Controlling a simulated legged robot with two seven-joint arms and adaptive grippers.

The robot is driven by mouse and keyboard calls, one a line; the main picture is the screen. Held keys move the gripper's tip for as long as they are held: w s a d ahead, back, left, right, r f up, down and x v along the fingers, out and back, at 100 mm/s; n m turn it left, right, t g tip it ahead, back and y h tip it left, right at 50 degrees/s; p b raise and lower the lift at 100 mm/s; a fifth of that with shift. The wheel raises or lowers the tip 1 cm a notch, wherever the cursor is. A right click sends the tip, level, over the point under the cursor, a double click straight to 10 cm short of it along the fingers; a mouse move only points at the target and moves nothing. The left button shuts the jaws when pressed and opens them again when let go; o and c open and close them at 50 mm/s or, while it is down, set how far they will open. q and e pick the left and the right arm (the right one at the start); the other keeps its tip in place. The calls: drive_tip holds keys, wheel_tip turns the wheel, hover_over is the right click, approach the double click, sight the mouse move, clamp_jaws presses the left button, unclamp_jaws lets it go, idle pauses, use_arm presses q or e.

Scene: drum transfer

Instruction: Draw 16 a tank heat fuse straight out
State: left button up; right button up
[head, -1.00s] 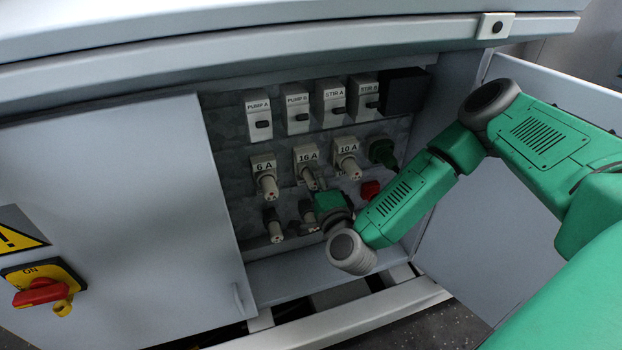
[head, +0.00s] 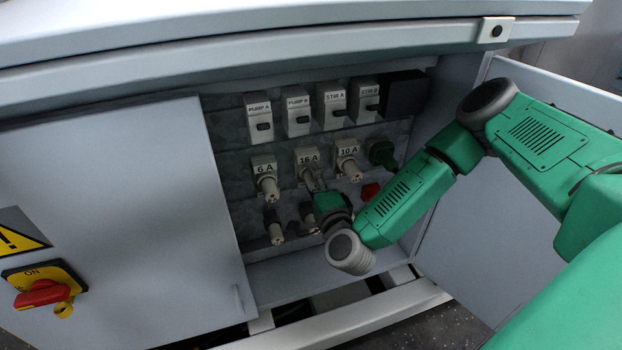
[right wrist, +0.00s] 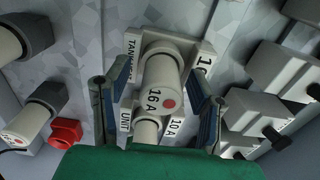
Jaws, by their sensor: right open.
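The 16 A fuse (right wrist: 160,87) is a pale cylinder with a red dot on its end, seated in its holder (head: 306,160) in the middle fuse row. The holder carries a tank label in the right wrist view, partly hidden. My right gripper (head: 316,184) is at this fuse. In the right wrist view my right gripper (right wrist: 158,110) is open, with one blue-grey finger on each side of the fuse. Gaps show between the fingers and the fuse. My left gripper is not in view.
The 6 A fuse (head: 267,185) and 10 A fuse (head: 349,167) stand close on either side. Switches (head: 298,117) line the row above. Cabinet doors flank the opening.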

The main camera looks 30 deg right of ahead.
idle(0.4)
clamp_jaws()
drive_tip(key=shift+s, duration=0.1)
drive_tip(key=shift+p+v, duration=0.95)
drive_tip(key=shift+v, duration=2)
drive_tip(key=shift+a, duration=0.1)
